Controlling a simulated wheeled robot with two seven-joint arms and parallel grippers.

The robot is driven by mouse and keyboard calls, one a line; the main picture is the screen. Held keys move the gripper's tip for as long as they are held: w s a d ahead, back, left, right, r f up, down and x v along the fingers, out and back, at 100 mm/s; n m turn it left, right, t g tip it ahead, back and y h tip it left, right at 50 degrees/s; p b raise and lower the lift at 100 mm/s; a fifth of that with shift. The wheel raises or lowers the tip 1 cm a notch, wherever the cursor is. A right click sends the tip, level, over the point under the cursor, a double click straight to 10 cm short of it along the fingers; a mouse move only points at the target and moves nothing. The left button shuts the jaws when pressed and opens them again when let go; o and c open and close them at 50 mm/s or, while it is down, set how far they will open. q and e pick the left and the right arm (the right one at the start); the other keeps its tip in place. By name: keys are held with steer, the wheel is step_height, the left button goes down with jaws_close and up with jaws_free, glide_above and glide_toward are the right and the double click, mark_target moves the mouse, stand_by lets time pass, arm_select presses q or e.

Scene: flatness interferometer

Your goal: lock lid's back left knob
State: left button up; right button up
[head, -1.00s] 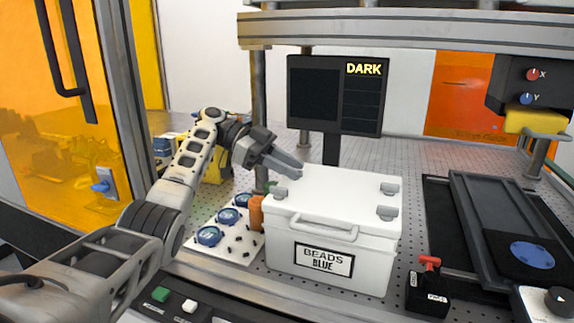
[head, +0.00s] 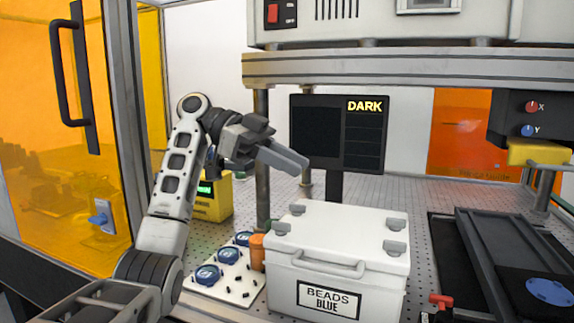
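Grey knobs sit at the lid's corners: the back left knob (head: 298,208), the front left knob (head: 282,228), the back right knob (head: 398,222) and the front right knob (head: 395,247). My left gripper (head: 303,164) is above and behind the back left knob, apart from it. Its fingers lie together with nothing seen between them. My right gripper is out of view.
A dark monitor (head: 337,133) reading DARK stands behind the box, near a metal post (head: 262,160). An orange cylinder (head: 257,252) and a white board with blue round pieces (head: 228,255) are left of the box. A black rail stage (head: 500,255) lies to the right.

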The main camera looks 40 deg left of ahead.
arm_select(q)
steer(key=s+d+r, duration=0.2)
steer(key=s+d, duration=0.1)
steer(key=s, duration=0.1)
steer(key=shift+s+r+b, duration=0.3)
steer(key=shift+s+b, duration=0.1)
steer(key=shift+b, duration=0.05)
steer(key=shift+f, duration=0.1)
